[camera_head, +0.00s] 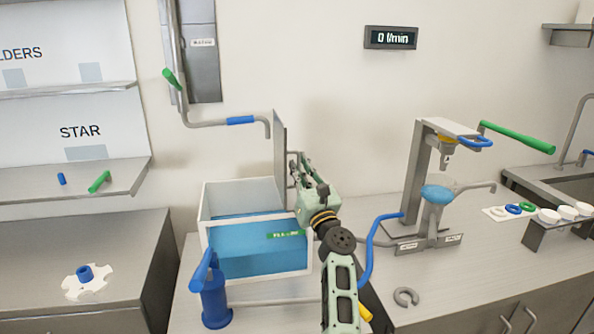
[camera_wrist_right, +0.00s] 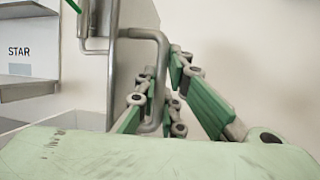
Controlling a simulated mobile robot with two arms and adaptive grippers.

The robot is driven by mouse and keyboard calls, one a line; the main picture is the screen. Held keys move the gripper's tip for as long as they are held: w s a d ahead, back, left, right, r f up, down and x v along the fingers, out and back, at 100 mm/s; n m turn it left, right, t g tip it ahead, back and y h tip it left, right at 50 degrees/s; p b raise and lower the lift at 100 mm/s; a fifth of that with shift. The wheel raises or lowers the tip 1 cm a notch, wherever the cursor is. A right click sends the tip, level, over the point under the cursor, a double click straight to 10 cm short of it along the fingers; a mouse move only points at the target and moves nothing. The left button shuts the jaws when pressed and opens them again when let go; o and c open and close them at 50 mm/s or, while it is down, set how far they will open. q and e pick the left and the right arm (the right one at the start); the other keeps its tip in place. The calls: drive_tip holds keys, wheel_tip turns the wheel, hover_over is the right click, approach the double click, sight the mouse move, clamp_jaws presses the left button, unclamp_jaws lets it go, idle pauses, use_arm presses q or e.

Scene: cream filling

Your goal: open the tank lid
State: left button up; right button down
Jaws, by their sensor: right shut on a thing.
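The white tank (camera_head: 206,206) holds blue liquid and stands on the counter with its top uncovered. Its grey lid (camera_head: 279,160) stands upright at the right side of the tank, seen nearly edge-on. My right gripper (camera_head: 297,168) is at the right face of the lid. In the right wrist view the green fingers (camera_wrist_right: 160,105) are shut on the lid's bent grey handle (camera_wrist_right: 161,55). The exact finger contact is partly hidden in the head view by the gripper's own body. My left gripper is not in view.
A grey pipe with a blue-sleeved spout (camera_head: 240,120) hangs above the tank, close to the lid. A blue pump (camera_head: 216,300) stands at the tank's front left. A filling stand (camera_head: 420,175) with a green lever is to the right.

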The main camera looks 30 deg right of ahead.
drive_tip(key=shift+d+f, duration=0.15)
drive_tip(key=c, duration=2.2)
unclamp_jaws()
drive_tip(key=shift+o, duration=0.2)
drive_tip(key=v, duration=1.2)
drive_tip(key=shift+d, duration=0.1)
